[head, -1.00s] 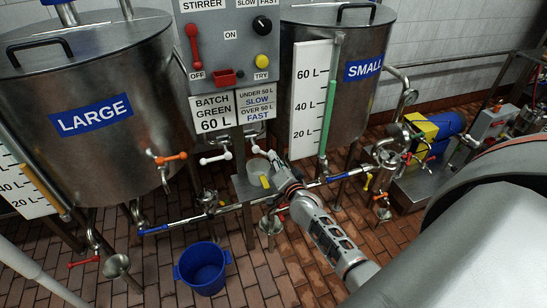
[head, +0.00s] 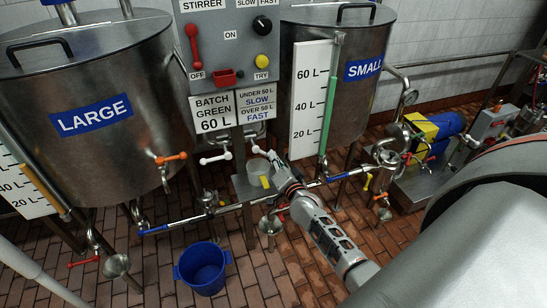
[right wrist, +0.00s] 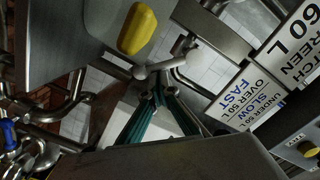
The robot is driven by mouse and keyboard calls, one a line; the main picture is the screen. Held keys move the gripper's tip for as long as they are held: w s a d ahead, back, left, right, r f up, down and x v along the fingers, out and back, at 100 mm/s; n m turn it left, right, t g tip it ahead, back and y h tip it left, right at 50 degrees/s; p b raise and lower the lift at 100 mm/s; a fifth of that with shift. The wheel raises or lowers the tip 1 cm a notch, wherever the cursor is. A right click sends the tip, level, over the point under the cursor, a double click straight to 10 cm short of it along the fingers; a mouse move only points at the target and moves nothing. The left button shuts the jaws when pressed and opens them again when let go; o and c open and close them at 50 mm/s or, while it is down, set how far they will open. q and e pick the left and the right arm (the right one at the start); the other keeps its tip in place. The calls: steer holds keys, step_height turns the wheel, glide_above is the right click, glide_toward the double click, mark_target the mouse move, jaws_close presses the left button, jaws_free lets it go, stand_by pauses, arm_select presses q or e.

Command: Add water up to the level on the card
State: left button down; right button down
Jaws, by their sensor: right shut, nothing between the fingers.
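The card (head: 213,112) reads BATCH GREEN 60 L. The SMALL tank (head: 365,100) has a scale board (head: 308,110) and a sight tube with a green column (head: 328,112), whose top is near the 60 L mark. The LARGE tank (head: 95,160) stands left, with an orange column (head: 45,185) in its tube. My right gripper (head: 273,160) reaches below the sign cards. In the right wrist view its teal fingers (right wrist: 157,98) are shut and empty, with tips close to a white valve lever (right wrist: 168,65); whether they touch is unclear. My left gripper is out of view.
Another white lever (head: 215,157) and an orange lever (head: 170,158) sit left of my gripper. A pale cup and yellow object (head: 265,182) stand on a small shelf. A blue bucket (head: 202,268) is on the brick floor. A yellow-and-blue pump (head: 435,130) is right.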

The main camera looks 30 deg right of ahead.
stand_by(0.9)
